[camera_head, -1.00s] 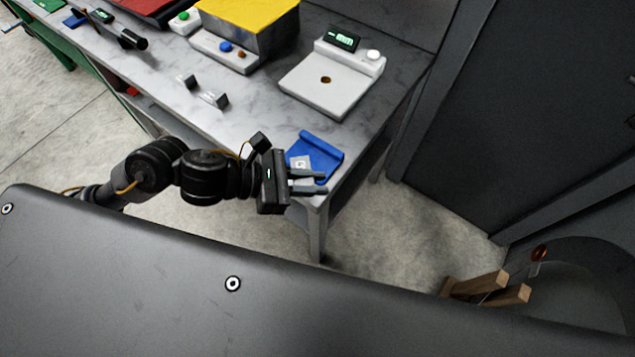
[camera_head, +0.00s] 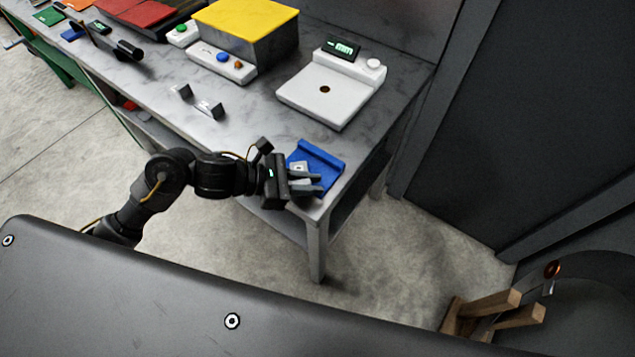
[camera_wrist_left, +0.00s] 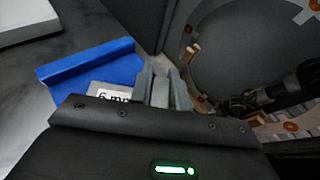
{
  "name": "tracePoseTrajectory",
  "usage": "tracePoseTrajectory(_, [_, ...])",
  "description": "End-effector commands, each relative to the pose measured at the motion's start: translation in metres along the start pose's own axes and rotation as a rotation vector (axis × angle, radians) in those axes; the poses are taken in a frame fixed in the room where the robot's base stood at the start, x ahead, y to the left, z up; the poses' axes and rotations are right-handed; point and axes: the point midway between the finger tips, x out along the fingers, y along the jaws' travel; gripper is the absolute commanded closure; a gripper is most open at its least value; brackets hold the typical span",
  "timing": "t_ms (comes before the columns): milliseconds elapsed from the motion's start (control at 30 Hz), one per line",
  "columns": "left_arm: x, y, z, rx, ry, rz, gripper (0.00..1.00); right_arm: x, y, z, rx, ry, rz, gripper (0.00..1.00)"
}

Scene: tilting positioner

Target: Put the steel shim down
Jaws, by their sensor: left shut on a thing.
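My left gripper (camera_head: 304,182) reaches over the near corner of the grey bench, at the blue tray (camera_head: 326,162). Its fingers are shut on a thin grey piece, the steel shim (camera_wrist_left: 160,91), which shows between the fingertips in the left wrist view. A grey plate (camera_head: 298,167) with a white label lies beside the fingers, over the tray; in the left wrist view its label reads about "6 mm" and the gripper body partly covers it. I cannot tell whether the shim touches the tray. A black arm end, probably my right gripper (camera_wrist_left: 238,105), shows in the left wrist view.
A white scale (camera_head: 330,95) with a lit display stands behind the tray. Wooden pieces (camera_head: 490,308) show at lower right. The bench ends just right of the tray.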

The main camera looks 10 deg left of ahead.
Motion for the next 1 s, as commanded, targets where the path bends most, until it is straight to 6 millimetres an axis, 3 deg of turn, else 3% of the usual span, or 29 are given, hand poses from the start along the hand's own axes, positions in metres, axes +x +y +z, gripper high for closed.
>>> tracePoseTrajectory(467, [0.0037, 0.0002, -0.0079, 0.005, -0.002, 0.000, 1.00, 0.0031, 0.0017, 0.0011, -0.001, -0.001, 0.002, 1.00])
tracePoseTrajectory(500, [0.0037, 0.0000, -0.0084, 0.004, 0.000, 0.000, 0.81, 0.0032, 0.0019, 0.0011, -0.001, -0.001, 0.002, 1.00])
tracePoseTrajectory(667, [0.0032, 0.0000, -0.0074, 0.003, 0.000, 0.000, 0.60, 0.0019, 0.0019, 0.0010, -0.001, -0.001, 0.002, 1.00])
tracePoseTrajectory(1000, [0.0018, -0.0002, -0.0043, 0.003, 0.000, 0.000, 0.60, -0.0026, 0.0019, 0.0007, -0.001, -0.001, 0.002, 1.00])
